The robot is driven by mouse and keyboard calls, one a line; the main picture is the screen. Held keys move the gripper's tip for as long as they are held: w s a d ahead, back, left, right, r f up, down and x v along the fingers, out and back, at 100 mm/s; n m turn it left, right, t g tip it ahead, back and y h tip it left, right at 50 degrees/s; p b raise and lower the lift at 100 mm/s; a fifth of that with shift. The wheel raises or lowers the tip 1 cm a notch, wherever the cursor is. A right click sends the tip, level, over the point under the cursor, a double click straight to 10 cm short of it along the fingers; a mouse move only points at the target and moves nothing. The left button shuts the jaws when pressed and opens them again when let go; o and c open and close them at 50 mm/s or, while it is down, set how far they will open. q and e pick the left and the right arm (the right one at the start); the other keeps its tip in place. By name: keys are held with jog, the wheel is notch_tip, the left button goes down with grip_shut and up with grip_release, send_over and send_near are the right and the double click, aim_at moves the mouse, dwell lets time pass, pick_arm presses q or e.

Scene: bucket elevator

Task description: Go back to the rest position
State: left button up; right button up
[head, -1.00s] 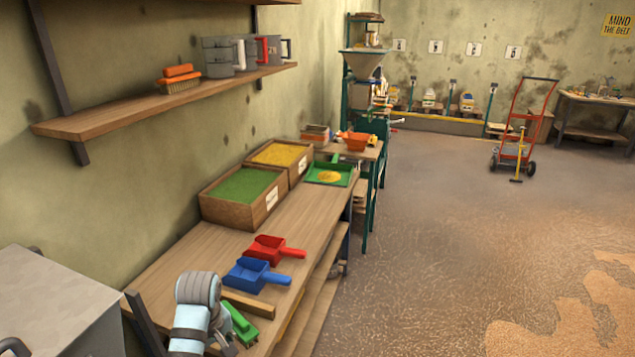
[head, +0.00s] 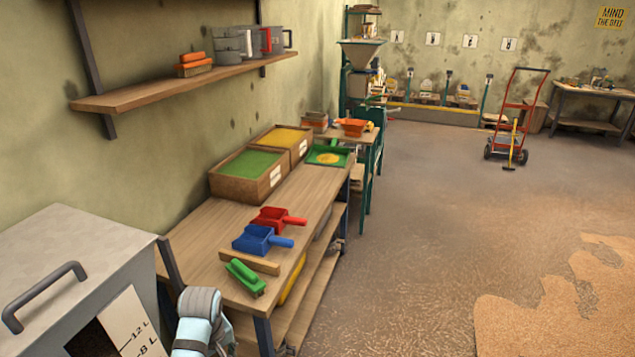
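My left arm (head: 196,325) comes in at the bottom edge, in front of the near end of the workbench (head: 300,212). Its gripper is mostly hidden behind the arm, so I cannot tell if it is open or shut. My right gripper is not in view. On the bench near that arm lie a green brush-like tool (head: 245,277), a blue scoop (head: 262,240) and a red scoop (head: 277,219). None of them is seen touching my arm.
A grey metal box (head: 75,257) with a litre scale stands at the near left. Wooden crates of green (head: 221,188) and yellow grain stand along the wall. A shelf (head: 160,93) hangs above. The floor to the right is open, with a grain spill (head: 545,310) and a red hand truck (head: 506,125).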

pick_arm(q)
jog(key=s+a+f+m, duration=0.1)
jog(key=s+f+m, duration=0.1)
jog(key=s+f, duration=0.7)
jog(key=s+a+f+m, duration=0.1)
jog(key=s+f+m, duration=0.3)
jog(key=f, duration=0.9)
jog(key=s+f+m, duration=0.1)
jog(key=s+f, duration=0.3)
jog(key=s, duration=0.5)
jog(key=s+a+f+m+b, duration=0.1)
jog(key=s+f, duration=0.3)
jog(key=s, duration=0.5)
jog(key=s+a+f+m, duration=0.1)
jog(key=s+f, duration=0.3)
jog(key=s, duration=0.5)
jog(key=shift+s+a+b, duration=0.25)
jog(key=shift+b, duration=0.1)
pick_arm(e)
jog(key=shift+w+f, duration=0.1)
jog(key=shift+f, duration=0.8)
